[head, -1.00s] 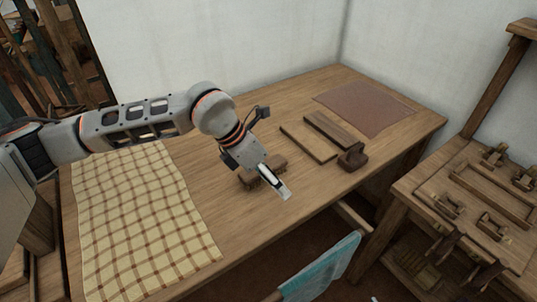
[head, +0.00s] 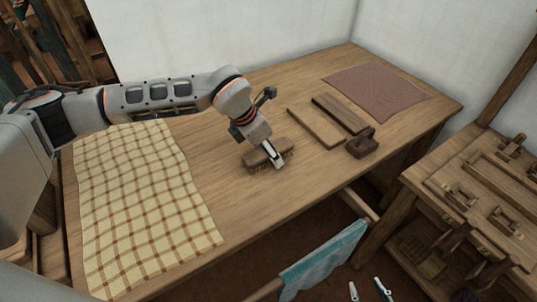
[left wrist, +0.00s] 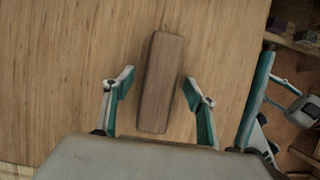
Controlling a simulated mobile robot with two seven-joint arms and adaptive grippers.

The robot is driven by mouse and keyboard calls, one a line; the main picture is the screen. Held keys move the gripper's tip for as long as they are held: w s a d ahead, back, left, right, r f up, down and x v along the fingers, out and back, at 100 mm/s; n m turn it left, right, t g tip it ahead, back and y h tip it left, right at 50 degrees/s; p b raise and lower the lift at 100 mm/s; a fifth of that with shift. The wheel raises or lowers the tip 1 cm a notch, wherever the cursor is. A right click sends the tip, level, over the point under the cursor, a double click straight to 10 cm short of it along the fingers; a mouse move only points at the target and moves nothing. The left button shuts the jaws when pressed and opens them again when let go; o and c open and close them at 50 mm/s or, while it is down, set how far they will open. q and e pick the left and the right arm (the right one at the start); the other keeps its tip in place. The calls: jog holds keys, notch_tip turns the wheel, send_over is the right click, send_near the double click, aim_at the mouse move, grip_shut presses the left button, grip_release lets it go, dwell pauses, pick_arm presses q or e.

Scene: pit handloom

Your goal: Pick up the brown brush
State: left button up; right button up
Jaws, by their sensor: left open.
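The brown brush (head: 262,163) lies on the wooden table, a wooden block with bristles under it. My left gripper (head: 273,157) is over it in the head view and partly hides it. In the left wrist view the brush (left wrist: 160,85) shows as a long block between the two open fingers of my left gripper (left wrist: 159,78), with a gap on each side. The height of the fingertips above the table is hard to tell. My right gripper (head: 367,290) is at the bottom edge of the head view, its two fingertips apart, empty and away from the brush.
A checked cloth (head: 145,205) covers the table's left part. Two flat boards (head: 315,128) and a small dark wooden block (head: 362,143) lie right of the brush, a brown mat (head: 375,92) behind. A teal cloth (head: 325,258) hangs in front. Bare tabletop surrounds the brush.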

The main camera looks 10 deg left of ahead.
pick_arm(q)
jog(key=c, duration=1.2)
jog(key=shift+r, duration=0.1)
jog(key=shift+c, duration=0.2)
notch_tip(320, 180, up, 20)
jog(key=p, duration=0.1)
jog(key=shift+o, duration=0.8)
